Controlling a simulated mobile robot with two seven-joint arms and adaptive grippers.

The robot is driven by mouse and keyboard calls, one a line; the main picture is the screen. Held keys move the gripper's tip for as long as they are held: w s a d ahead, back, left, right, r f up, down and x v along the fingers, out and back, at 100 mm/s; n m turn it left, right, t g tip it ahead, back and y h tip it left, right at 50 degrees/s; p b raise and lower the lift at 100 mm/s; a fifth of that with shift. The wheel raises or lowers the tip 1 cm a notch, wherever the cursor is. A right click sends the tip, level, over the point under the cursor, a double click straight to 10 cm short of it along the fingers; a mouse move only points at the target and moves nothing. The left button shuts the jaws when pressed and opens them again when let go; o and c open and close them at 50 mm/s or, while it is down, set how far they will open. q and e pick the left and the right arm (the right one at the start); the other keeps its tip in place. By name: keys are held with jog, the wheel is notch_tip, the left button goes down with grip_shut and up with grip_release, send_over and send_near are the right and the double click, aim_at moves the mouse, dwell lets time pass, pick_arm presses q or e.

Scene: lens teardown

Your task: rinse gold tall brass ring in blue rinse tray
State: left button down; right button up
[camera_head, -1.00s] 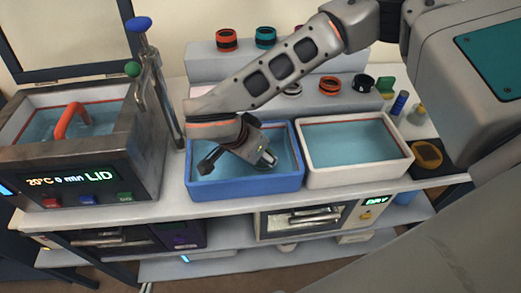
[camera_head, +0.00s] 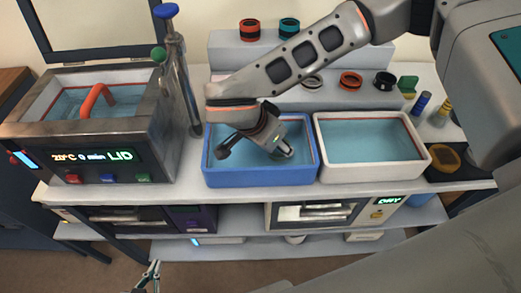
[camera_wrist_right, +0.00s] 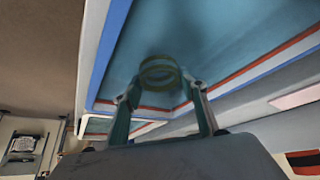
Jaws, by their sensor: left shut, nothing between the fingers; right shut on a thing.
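The blue rinse tray (camera_head: 258,177) stands on the bench, filled with water; its blue rim also shows in the right wrist view (camera_wrist_right: 108,50). My right arm reaches in from the right, and its gripper (camera_wrist_right: 163,88) is down in this tray. In the right wrist view it is shut on the gold tall brass ring (camera_wrist_right: 160,68), which shows dimly at the fingertips, seemingly in the water. In the head view the arm and gripper hide the ring. My left gripper (camera_head: 149,275) is shut and empty, low at the bottom edge of the head view, in front of the bench.
A white tray (camera_head: 424,163) of water stands directly right of the blue one. A heated bath (camera_head: 105,158) with an orange handle and a stand with a blue knob (camera_head: 168,11) are at left. Rings, including a teal one (camera_head: 289,28), sit on the step behind.

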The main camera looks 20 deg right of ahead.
dwell(0.4)
jog(key=shift+f, duration=0.55)
jog(key=shift+r, duration=0.1)
jog(key=shift+r+p, duration=0.35)
jog(key=shift+r, duration=0.2)
jog(key=shift+f, duration=0.15)
jog(key=shift+f, duration=0.5)
